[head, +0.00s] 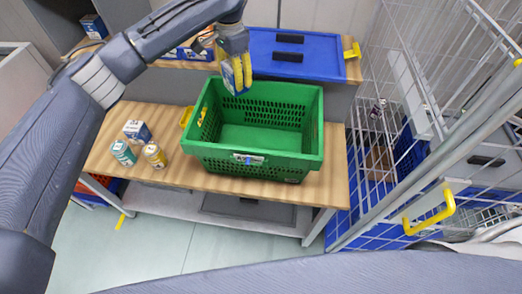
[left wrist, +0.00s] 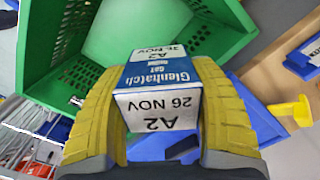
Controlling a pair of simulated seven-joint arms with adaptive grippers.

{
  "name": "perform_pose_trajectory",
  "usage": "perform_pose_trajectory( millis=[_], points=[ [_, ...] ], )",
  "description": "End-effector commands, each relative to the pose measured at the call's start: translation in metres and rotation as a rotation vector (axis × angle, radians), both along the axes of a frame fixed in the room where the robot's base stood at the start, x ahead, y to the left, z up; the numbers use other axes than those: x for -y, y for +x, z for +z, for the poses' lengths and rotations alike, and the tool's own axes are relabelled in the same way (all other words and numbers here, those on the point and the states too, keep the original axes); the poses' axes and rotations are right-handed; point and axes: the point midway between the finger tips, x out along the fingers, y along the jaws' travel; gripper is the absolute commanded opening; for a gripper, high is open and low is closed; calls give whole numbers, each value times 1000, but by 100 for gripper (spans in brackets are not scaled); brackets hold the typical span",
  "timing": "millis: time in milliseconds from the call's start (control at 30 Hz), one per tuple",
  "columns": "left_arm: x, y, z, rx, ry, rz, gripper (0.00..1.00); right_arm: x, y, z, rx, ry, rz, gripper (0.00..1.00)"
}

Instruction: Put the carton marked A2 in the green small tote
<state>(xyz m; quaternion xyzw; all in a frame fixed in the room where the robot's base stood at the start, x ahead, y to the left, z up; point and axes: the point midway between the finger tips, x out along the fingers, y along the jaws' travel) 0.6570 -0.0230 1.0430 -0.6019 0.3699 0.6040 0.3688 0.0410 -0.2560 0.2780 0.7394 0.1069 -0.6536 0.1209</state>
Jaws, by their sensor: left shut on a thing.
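The carton marked A2 is a blue and white box, seen close up in the left wrist view (left wrist: 160,92) with "A2 26 NOV" on its white faces. My left gripper (head: 238,76) has its yellow fingers shut on the carton, which shows as a small blue patch in the head view (head: 229,77). The gripper holds it above the back left rim of the green small tote (head: 250,160). The tote stands on the wooden table and looks empty. The tote also shows behind the carton in the left wrist view (left wrist: 50,50). My right gripper is not in view.
A blue and white carton (head: 137,132), a teal one (head: 123,153) and a yellow one (head: 155,155) stand on the table (head: 210,182) left of the tote. A blue lid or tote (head: 320,60) lies behind. A wire cage trolley (head: 400,130) stands to the right.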

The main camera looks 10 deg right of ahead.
Motion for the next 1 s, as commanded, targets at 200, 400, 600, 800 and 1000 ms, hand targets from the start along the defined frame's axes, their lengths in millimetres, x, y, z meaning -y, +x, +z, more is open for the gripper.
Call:
perform_pose_trajectory(
  millis=[200,400,600,800,1000],
  points=[
    [-17,-31,-28,3,1,4,20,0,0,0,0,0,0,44],
    [-27,-46,-42,2,0,19,20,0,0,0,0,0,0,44],
    [-30,-51,-66,-2,-1,24,20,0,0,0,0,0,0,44],
    [-30,-51,-109,-3,-1,25,20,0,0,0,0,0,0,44],
    [-30,-51,-153,-3,-1,26,20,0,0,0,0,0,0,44]
  ],
)
